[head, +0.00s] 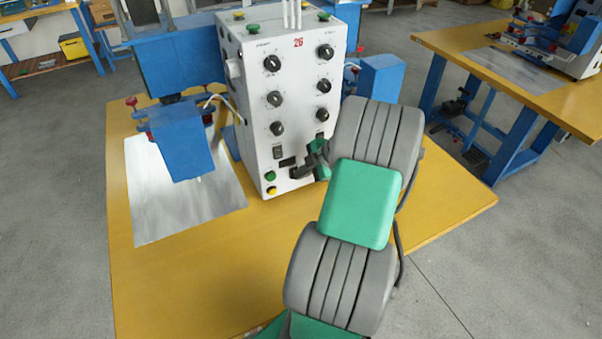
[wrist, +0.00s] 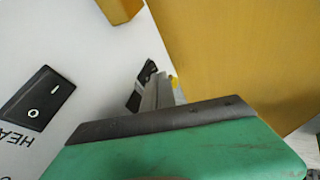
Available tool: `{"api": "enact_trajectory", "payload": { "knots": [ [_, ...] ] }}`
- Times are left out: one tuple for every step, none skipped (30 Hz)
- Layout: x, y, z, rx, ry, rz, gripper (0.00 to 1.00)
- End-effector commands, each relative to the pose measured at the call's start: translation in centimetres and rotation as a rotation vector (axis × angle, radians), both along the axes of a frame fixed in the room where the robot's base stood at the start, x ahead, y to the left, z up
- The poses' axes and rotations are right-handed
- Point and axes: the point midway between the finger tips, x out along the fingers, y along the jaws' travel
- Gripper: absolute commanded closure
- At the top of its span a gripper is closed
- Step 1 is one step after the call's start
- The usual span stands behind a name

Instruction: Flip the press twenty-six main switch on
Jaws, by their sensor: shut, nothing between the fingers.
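The press control box (head: 280,90) is white and marked with a red 26. On its lower front in the head view are a small black switch (head: 278,152) and a dark rectangular part (head: 288,162). I cannot tell from the labels which is the main switch. My gripper (head: 299,172) is shut and empty, low at the front panel, and my arm covers the lower right of the panel. In the wrist view the fingertips (wrist: 145,82) are beside the panel; contact is unclear. A black rocker switch (wrist: 37,98) marked O and I, with a partly cut-off label starting HEA, is left of them.
Green (head: 270,176) and yellow (head: 271,190) buttons sit at the panel's lower left. Several black knobs (head: 272,63) are above. A blue press head (head: 180,140) stands left over a metal plate (head: 165,200). The yellow table (head: 190,290) is clear in front.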

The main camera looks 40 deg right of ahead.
Motion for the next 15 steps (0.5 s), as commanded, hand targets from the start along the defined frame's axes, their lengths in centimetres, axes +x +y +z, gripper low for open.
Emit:
{"api": "enact_trajectory", "payload": {
  "knots": [
    [-0.6, 0.3, -0.2, 0.001, 0.000, -0.002, 1.00],
    [-1.0, 0.5, -0.1, 0.001, 0.001, -0.001, 1.00],
    [-1.6, 0.8, -0.1, 0.002, 0.002, 0.000, 1.00],
    [-2.0, 1.0, 0.1, 0.001, 0.000, 0.001, 1.00],
    [-2.4, 0.6, 1.0, -0.003, -0.001, -0.001, 1.00],
    [-2.9, 0.3, 1.9, -0.003, -0.001, 0.000, 1.00],
    [-3.4, 0.2, 2.5, -0.004, 0.000, 0.001, 1.00],
    [-3.7, 0.0, 3.1, -0.002, 0.000, 0.001, 1.00],
    [-4.2, -0.1, 3.9, -0.001, 0.000, 0.002, 1.00],
    [-4.6, -0.3, 4.5, -0.002, 0.001, 0.002, 1.00],
    [-5.0, -0.4, 5.1, -0.001, 0.001, 0.002, 1.00],
    [-5.4, -0.6, 5.8, 0.000, 0.001, 0.003, 1.00],
    [-5.8, -0.7, 6.3, 0.000, 0.002, 0.003, 1.00],
    [-6.0, -0.8, 6.7, 0.000, 0.002, 0.003, 1.00],
    [-6.3, -1.0, 7.2, 0.000, 0.002, 0.003, 1.00]
  ]
}}
